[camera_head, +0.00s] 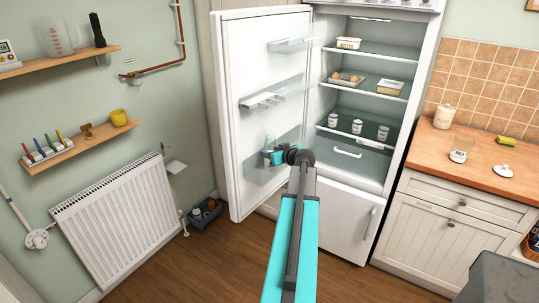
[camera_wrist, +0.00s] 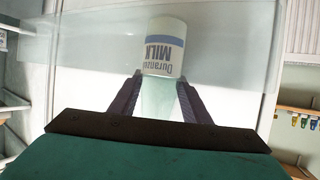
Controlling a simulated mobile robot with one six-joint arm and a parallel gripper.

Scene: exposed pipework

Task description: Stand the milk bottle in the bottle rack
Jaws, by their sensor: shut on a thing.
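The milk bottle (camera_wrist: 164,50) has a white body with a blue band and a label reading MILK, upside down in the wrist view. My gripper (camera_wrist: 160,92) is shut on its narrower, pale green translucent part. In the head view my gripper (camera_head: 268,154) is at the open fridge door, with the pale bottle (camera_head: 270,140) just showing at it. The bottle rack looks to be the clear lower bin (camera_head: 262,174) on the door's inner side; its clear wall (camera_wrist: 90,45) spans the wrist view. I cannot tell whether the bottle touches the bin.
The fridge door (camera_head: 235,60) stands open, with another clear door shelf (camera_head: 265,98) above my gripper. Fridge shelves at right hold several white cups (camera_head: 357,126) and food. A radiator (camera_head: 115,220) and a dark crate (camera_head: 204,214) stand left; wooden floor is clear in front.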

